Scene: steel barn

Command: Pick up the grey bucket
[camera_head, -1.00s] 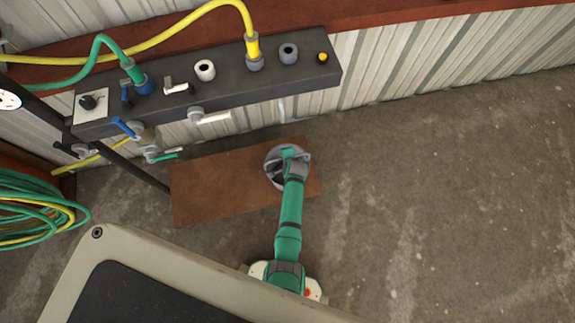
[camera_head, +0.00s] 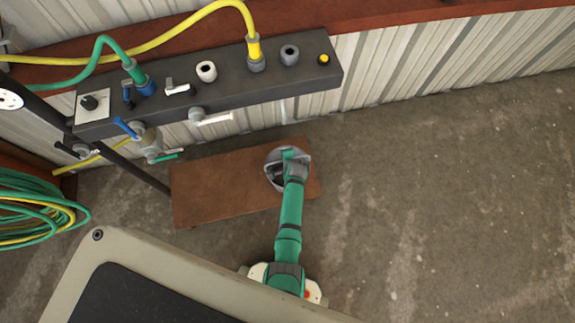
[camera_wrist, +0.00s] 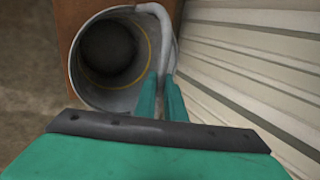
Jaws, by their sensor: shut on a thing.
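The grey bucket (camera_head: 272,170) is at the right end of a low brown bench (camera_head: 222,188), mostly covered by my arm in the head view. In the wrist view I look down into the open bucket (camera_wrist: 75,62), which has a dark inside and a yellowish ring line. Its grey handle (camera_wrist: 158,14) stands up at the rim and runs between my fingers. My gripper (camera_wrist: 160,92) is shut on this handle at the bucket's right side in the wrist view. In the head view my gripper (camera_head: 290,156) is over the bucket. I cannot tell whether the bucket touches the bench.
A dark manifold bar (camera_head: 225,95) with taps and yellow and green hoses hangs above the bench's far side. The corrugated wall (camera_head: 440,75) is close behind. A coiled hose (camera_head: 35,215) is at left. The concrete floor at right is clear.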

